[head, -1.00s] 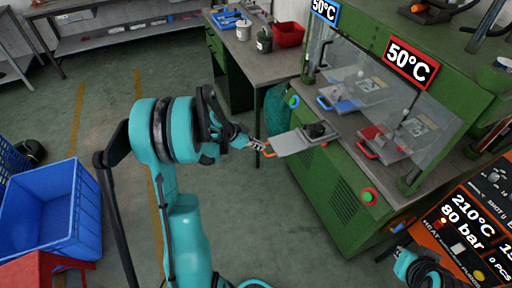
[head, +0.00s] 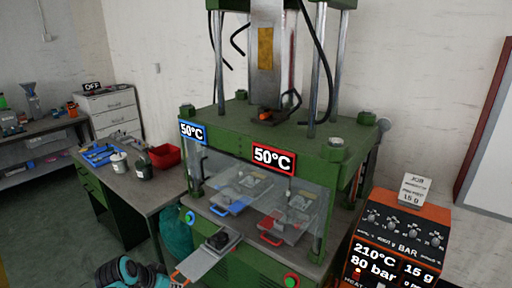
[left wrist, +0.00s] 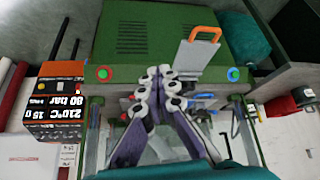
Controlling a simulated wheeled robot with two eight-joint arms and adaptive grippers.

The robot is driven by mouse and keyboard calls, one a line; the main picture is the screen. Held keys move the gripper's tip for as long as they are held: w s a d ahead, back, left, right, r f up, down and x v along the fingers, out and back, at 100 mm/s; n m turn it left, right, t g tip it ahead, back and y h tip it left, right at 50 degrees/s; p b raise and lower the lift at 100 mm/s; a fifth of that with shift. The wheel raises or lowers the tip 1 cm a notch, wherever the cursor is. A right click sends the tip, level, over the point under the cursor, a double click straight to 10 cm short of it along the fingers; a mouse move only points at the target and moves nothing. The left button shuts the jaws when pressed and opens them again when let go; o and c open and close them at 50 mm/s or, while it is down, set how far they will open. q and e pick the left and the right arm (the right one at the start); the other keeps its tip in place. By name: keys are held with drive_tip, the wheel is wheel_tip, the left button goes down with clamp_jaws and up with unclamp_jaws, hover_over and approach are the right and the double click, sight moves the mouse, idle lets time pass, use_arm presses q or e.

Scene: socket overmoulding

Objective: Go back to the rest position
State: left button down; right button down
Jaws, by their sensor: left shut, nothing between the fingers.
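My left gripper (left wrist: 159,73) is shut and empty in the left wrist view, its fingertips together. In the head view only part of my left arm shows at the bottom edge, and its fingers cannot be made out. A metal plate (head: 208,256) with an orange handle and a dark part on it sticks out from the front of the green press (head: 250,277). The plate (left wrist: 194,58) also shows in the left wrist view, apart from the gripper and beyond its tips. My right gripper is in neither view.
A blue-handled tray (head: 232,206) and a red-handled tray (head: 270,239) are inside the press behind clear panels. An orange control unit (head: 400,238) stands at right. A bench (head: 150,190) with a red bin (head: 166,156) stands at left. Floor at far left is clear.

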use_arm(q)
drive_tip(key=s+d+r+n+t+y, duration=0.1)
drive_tip(key=s+d, duration=0.4)
drive_tip(key=s, duration=0.8)
drive_tip(key=r+n+y, duration=0.1)
drive_tip(key=n, duration=0.1)
drive_tip(key=shift+s+d+r+n, duration=0.15)
drive_tip(key=shift+s+d+n, duration=0.1)
drive_tip(key=shift+s+n, duration=0.05)
idle(1.1)
